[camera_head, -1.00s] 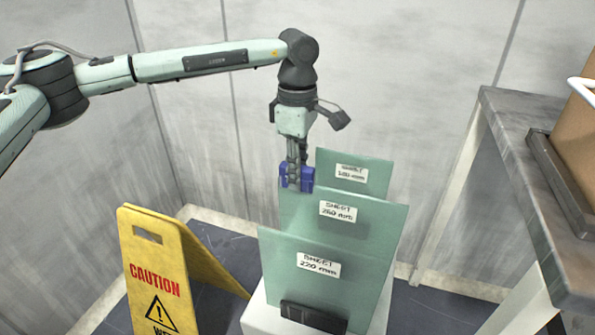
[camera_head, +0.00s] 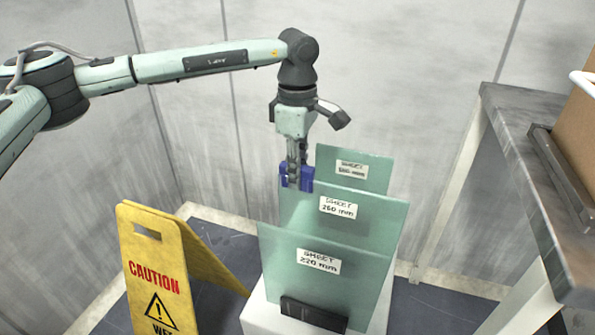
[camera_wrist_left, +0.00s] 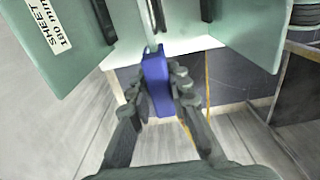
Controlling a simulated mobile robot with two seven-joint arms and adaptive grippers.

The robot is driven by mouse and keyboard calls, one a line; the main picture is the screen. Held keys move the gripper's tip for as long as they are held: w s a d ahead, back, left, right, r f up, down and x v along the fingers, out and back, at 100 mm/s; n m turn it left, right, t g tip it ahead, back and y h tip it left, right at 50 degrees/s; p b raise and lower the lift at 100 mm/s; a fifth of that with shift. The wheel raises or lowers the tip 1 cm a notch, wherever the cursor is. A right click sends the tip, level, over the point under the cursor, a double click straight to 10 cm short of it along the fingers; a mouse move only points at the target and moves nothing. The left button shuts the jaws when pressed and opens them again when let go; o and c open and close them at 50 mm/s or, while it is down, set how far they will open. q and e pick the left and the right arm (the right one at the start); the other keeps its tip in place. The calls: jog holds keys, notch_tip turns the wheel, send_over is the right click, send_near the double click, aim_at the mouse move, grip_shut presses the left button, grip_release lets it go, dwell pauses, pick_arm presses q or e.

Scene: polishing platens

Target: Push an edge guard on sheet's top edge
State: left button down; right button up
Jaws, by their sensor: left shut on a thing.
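A blue edge guard (camera_head: 297,179) is held between the fingers of my left gripper (camera_head: 296,176), which points down at the upper left corner of the middle green sheet (camera_head: 340,230), labelled 260 mm. In the left wrist view, the blue guard (camera_wrist_left: 157,82) sits between the closed fingers (camera_wrist_left: 160,88), in line with a thin sheet edge seen end-on. The guard overlaps or meets that corner; how far it is seated is hidden. The rear sheet (camera_head: 372,170), labelled 180 mm in the wrist view, and front sheet (camera_head: 330,285), labelled 220 mm, stand upright. My right gripper is out of view.
The sheets stand on a white block (camera_head: 255,315) with a dark holder (camera_head: 313,315) at the front sheet's foot. A yellow caution sign (camera_head: 155,265) stands at left. A grey table (camera_head: 520,150) with a cardboard box (camera_head: 580,130) is at right. Walls close off the back.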

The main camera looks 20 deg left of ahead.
pick_arm(q)
jog(key=shift+f, duration=0.25)
dwell(0.4)
jog(key=c, duration=1.3)
grip_release()
jog(key=shift+c, duration=0.2)
jog(key=shift+r, duration=0.1)
notch_tip(320, 180, up, 12)
